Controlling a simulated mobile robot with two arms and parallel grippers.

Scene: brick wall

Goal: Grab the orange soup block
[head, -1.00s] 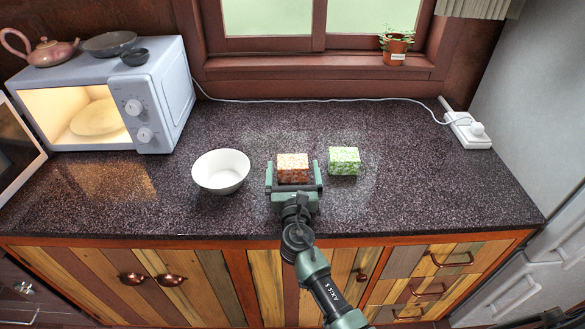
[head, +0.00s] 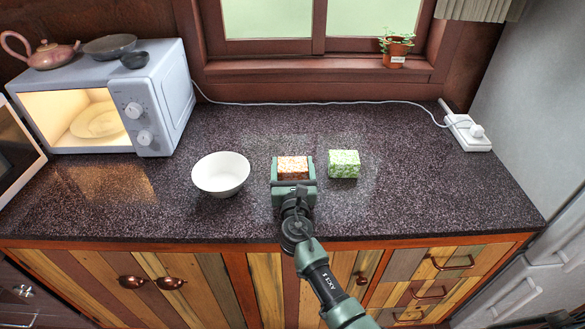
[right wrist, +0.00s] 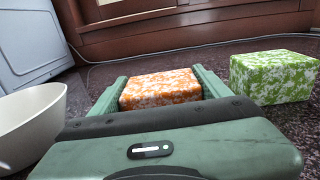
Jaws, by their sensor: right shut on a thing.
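The orange soup block (head: 293,166), speckled orange and white, is on the dark counter between the white bowl and the green block. My right gripper (head: 293,168) is shut on it, with one finger against its left side and one against its right. In the right wrist view the orange soup block (right wrist: 160,88) sits between the two green fingers of my right gripper (right wrist: 160,90). Its lower near part is hidden by the gripper body. I cannot see any lift off the counter. My left gripper is not in view.
A green speckled block (head: 344,164) stands just right of my right gripper. A white bowl (head: 220,173) stands to the left. An open, lit microwave (head: 150,95) is at the back left, and a power strip (head: 466,132) at the right. The counter behind the block is clear.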

